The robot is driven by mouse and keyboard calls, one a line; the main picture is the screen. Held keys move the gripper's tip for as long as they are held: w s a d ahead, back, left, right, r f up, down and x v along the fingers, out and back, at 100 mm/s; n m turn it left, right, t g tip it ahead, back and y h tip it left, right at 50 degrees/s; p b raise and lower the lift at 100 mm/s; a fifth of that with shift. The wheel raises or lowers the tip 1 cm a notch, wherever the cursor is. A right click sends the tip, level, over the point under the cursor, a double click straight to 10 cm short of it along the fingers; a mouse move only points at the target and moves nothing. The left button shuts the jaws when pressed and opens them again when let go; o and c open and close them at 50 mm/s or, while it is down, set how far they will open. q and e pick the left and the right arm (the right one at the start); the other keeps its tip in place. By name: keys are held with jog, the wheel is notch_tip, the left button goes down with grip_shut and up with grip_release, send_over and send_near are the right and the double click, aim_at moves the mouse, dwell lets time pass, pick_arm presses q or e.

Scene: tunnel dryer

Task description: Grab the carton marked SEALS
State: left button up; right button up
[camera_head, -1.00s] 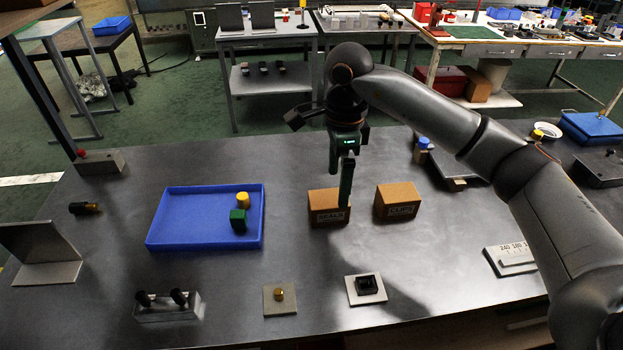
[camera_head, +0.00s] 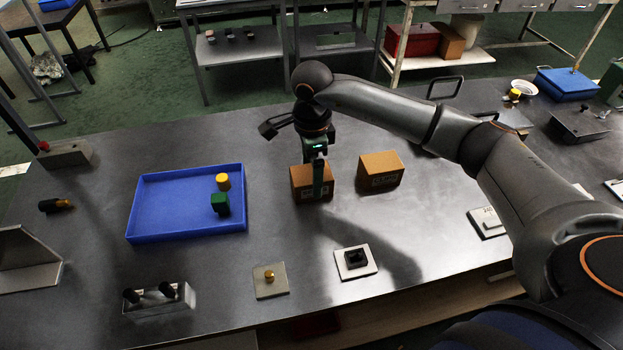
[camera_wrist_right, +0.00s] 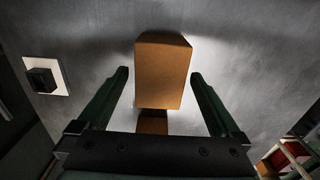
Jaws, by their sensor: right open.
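The brown carton marked SEALS (camera_head: 299,182) stands on the grey table, right of the blue tray; its label is mostly hidden behind my finger and hard to read now. My right gripper (camera_head: 319,190) is over this carton, pointing down, with a green finger in front of its near face. In the right wrist view a carton (camera_wrist_right: 163,68) lies between the two open fingers (camera_wrist_right: 159,75), with a visible gap on each side. A darker brown patch shows below it there; I cannot tell what it is. My left gripper is out of view.
A second brown carton (camera_head: 381,170) stands close to the right. The blue tray (camera_head: 135,212) holds a yellow cylinder (camera_head: 223,181) and a green block (camera_head: 220,204). Two small plates with a knob (camera_head: 269,275) and a black part (camera_head: 356,258) lie nearer the front edge.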

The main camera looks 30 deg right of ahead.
aim_at(311, 173)
jog(key=shift+f, duration=1.6)
jog(key=shift+c, duration=0.2)
jog(key=shift+r, duration=0.1)
jog(key=c, duration=1.4)
